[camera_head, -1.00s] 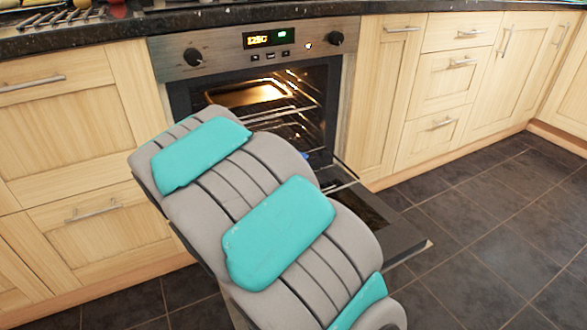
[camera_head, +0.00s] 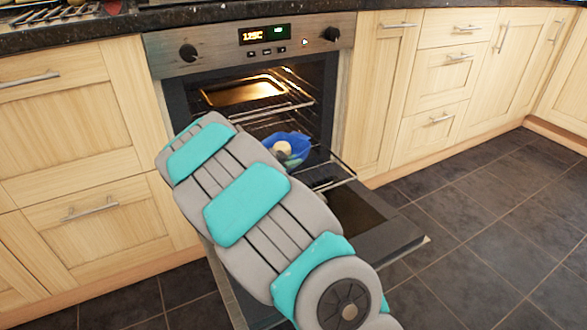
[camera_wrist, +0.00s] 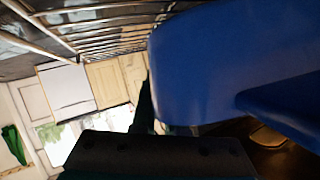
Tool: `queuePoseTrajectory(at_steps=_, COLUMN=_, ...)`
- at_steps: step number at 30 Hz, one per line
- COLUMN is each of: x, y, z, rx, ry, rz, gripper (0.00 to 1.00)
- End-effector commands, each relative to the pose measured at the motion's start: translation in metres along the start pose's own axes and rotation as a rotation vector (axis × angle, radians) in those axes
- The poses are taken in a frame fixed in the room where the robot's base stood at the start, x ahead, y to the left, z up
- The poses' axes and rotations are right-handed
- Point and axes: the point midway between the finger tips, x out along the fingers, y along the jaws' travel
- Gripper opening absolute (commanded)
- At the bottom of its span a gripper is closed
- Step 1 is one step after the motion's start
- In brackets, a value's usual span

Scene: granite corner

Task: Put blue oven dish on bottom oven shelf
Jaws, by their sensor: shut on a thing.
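The blue oven dish (camera_head: 297,139) is at the oven opening, beside my arm in the head view, with a pale round item and something greenish in it. It fills the upper right of the wrist view (camera_wrist: 195,60). My gripper (camera_wrist: 146,112) is shut on the dish; in the head view my arm hides it. The bottom oven shelf (camera_head: 330,174), a wire rack, sticks out of the oven below and to the right of the dish. I cannot tell whether the dish touches the rack.
The oven (camera_head: 172,105) is lit inside, and a metal tray (camera_head: 243,91) sits on a higher rack. The oven door (camera_head: 385,238) is folded down in front. Wooden cupboards (camera_head: 70,150) flank the oven. The dark tiled floor (camera_head: 490,210) is clear to the right.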

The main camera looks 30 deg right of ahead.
Motion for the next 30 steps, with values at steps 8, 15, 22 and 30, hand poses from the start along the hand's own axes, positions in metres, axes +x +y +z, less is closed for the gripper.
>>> queuePoseTrajectory(at_steps=8, x=0.008, y=0.007, z=0.019, rx=0.001, ry=0.002, rz=-0.002, gripper=0.00)
queuePoseTrajectory(at_steps=15, x=0.009, y=0.008, z=0.021, rx=0.002, ry=0.001, rz=-0.002, gripper=0.00)
queuePoseTrajectory(at_steps=22, x=0.009, y=0.008, z=0.022, rx=0.001, ry=0.000, rz=-0.001, gripper=0.29)
queuePoseTrajectory(at_steps=30, x=0.009, y=0.008, z=0.022, rx=0.001, ry=-0.001, rz=-0.001, gripper=0.40)
